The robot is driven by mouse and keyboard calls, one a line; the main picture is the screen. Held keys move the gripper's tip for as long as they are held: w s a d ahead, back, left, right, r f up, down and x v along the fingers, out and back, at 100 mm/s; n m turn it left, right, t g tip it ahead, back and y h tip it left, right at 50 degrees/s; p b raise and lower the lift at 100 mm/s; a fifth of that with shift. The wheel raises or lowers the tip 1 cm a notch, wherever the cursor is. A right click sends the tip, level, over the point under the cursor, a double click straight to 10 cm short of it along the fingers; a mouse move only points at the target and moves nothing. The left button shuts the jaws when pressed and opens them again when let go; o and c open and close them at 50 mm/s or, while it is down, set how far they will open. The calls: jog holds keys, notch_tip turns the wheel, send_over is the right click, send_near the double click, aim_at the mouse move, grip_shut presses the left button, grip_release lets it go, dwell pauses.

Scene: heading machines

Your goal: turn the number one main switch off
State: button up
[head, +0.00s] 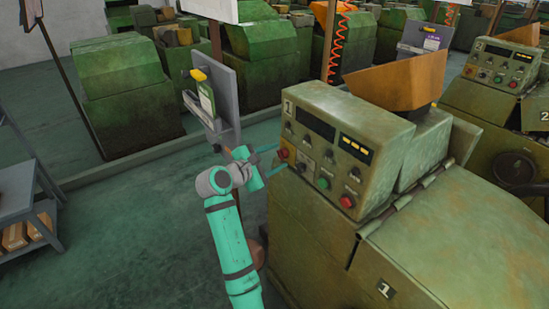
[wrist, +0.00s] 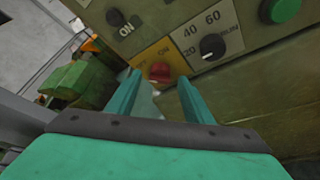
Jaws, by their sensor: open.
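The number one machine (head: 320,120) is a green-brown cabinet marked 1, with a sloping control panel facing my arm. Its main switch (head: 283,154) is a red knob at the panel's lower left. In the wrist view the red knob (wrist: 160,72) sits on an orange plate lettered ON on the right, with a partly hidden word on the left. Which way the knob points is hard to tell. My gripper (head: 279,157) is open at the switch. In the wrist view its teal fingers (wrist: 157,78) stand either side of the knob, with no clear contact.
Beside the switch are a numbered dial (wrist: 212,46), a green button (head: 322,184) and a red button (head: 346,201). A grey sign board (head: 218,98) stands just left of the panel. A second machine (head: 505,75) is to the right. Open floor lies left of my arm.

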jog(key=v, duration=1)
jog(key=shift+s+a, duration=0.15)
jog(key=shift+s, duration=0.1)
jog(key=s+f+m+t+y, duration=0.1)
jog(key=s+f+y, duration=0.15)
jog(key=f, duration=0.75)
jog(key=s+f+y, duration=0.2)
jog(key=s+f, duration=0.2)
jog(key=f, duration=0.5)
jog(key=s+f+m+y, duration=0.3)
jog(key=s+f+m, duration=0.1)
jog(key=s+f, duration=0.85)
jog(key=s+d+m+t+y, duration=0.1)
jog(key=s+m, duration=0.2)
jog(key=s, duration=0.5)
jog(key=s+d+m+y, duration=0.1)
jog(key=s+d+m, duration=0.15)
jog(key=s, duration=0.65)
jog(key=s+d+r+m+t, duration=0.1)
jog(key=s+r+m, duration=0.3)
jog(key=s, duration=0.3)
jog(key=s+d+r+m, duration=0.2)
jog(key=s+r+m, duration=0.2)
jog(key=s, duration=0.4)
jog(key=shift+s+r+m+t, duration=0.35)
jog(key=shift+t, duration=0.05)
jog(key=shift+d, duration=0.1)
jog(key=shift+c, duration=0.6)
